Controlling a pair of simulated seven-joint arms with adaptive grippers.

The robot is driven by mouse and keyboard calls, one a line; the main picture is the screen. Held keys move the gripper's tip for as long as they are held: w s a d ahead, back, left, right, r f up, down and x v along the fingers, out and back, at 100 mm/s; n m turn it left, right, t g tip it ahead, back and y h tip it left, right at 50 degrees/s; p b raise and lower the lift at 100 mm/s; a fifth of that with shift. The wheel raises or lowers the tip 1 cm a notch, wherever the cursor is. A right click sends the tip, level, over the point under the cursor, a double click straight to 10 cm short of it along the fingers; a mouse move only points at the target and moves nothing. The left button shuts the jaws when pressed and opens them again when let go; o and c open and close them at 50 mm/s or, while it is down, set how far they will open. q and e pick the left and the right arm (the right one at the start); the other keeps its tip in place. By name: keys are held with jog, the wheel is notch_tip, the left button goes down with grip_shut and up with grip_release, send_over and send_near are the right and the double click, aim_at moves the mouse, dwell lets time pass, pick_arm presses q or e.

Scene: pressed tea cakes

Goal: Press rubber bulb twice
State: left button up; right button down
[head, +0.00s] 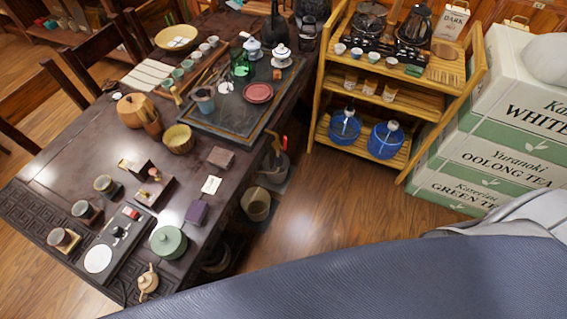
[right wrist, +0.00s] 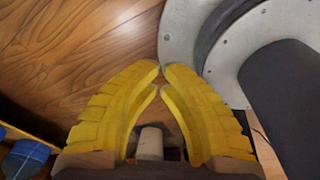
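I cannot pick out a rubber bulb for certain in either view. A pale rounded thing (head: 547,60) sits on top of the tea boxes at the upper right of the head view, cut by the frame edge; I cannot tell what it is. My right gripper (right wrist: 160,72) shows in the right wrist view with its yellow ribbed fingers curving together. Their tips meet or almost meet, and nothing is held between them. It points over the wooden floor. My left gripper is in neither view.
A bamboo shelf (head: 318,90) holds two blue water jugs. Tea boxes (head: 470,160) are stacked at right.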

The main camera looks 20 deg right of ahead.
aim_at(280, 161)
dwell(0.6)
jog(key=w+d+r+m+t, duration=0.1)
jog(key=w+d+r+t, duration=0.15)
jog(key=w, duration=0.85)
jog(key=w+d+r+t, duration=0.2)
jog(key=w+r, duration=0.2)
jog(key=w, duration=0.7)
jog(key=w+d+r+m+t, duration=0.1)
jog(key=w+d+r+t, duration=0.15)
jog(key=w, duration=0.75)
jog(key=w+a+r+m+t+y, duration=0.2)
jog(key=w+r+m, duration=0.3)
jog(key=w+r, duration=0.4)
jog(key=w+a+r+m+t+y, duration=0.1)
jog(key=w+r+m+t, duration=0.3)
jog(key=w+r, duration=0.6)
notch_tip(280, 161, up, 4)
jog(key=shift+a+f+m+t+y, duration=0.1)
jog(key=shift+a+m+t+y, duration=0.4)
jog(key=shift+m, duration=0.6)
jog(key=shift+w+a, duration=0.15)
jog(key=w+a, duration=0.5)
jog(key=a, duration=0.1)
jog(key=shift+w+a, duration=0.25)
jog(key=shift+w, duration=0.05)
